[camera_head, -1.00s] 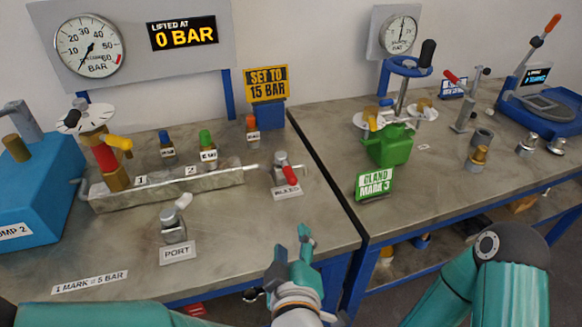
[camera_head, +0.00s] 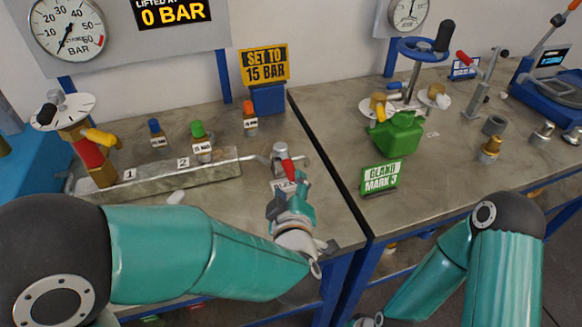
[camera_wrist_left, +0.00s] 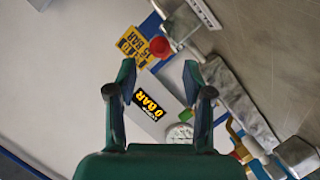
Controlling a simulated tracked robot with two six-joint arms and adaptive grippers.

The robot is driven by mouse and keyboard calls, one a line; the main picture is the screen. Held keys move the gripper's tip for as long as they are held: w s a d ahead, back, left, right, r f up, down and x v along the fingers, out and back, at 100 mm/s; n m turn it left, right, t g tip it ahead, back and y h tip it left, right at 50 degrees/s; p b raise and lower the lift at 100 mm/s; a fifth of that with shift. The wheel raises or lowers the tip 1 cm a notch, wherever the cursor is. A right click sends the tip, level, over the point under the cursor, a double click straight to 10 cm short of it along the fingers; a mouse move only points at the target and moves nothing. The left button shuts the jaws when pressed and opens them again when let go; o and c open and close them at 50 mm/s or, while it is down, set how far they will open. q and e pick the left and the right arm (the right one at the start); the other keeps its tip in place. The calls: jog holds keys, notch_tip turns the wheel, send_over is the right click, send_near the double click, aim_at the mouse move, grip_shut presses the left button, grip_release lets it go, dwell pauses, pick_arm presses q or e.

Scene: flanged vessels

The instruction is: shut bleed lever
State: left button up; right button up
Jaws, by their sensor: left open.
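The bleed lever (camera_head: 289,169) is a short red handle on a small metal valve at the right end of the grey manifold. Its label is partly hidden behind my left gripper. In the left wrist view, the red lever end (camera_wrist_left: 159,46) shows ahead of the fingers, a little beyond the tips. My left gripper (camera_head: 288,197) is open, just in front of and below the lever, and looks empty. In the left wrist view its fingers (camera_wrist_left: 158,75) are spread apart. I cannot tell whether they touch the lever.
The manifold (camera_head: 160,178) runs left of the lever. Small bottles with blue, green and orange caps stand behind. A yellow sign (camera_head: 264,65) reads "SET TO 15 BAR". The gauge (camera_head: 66,29) stands at the back left. A green can (camera_head: 397,134) stands on the right bench.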

aim_at(290, 170)
pick_arm(q)
jog(key=p+x, duration=0.1)
jog(key=x, duration=0.6)
jog(key=shift+w+f, duration=0.1)
jog(key=shift+w, duration=0.3)
grip_shut()
jog(key=shift+d, duration=0.1)
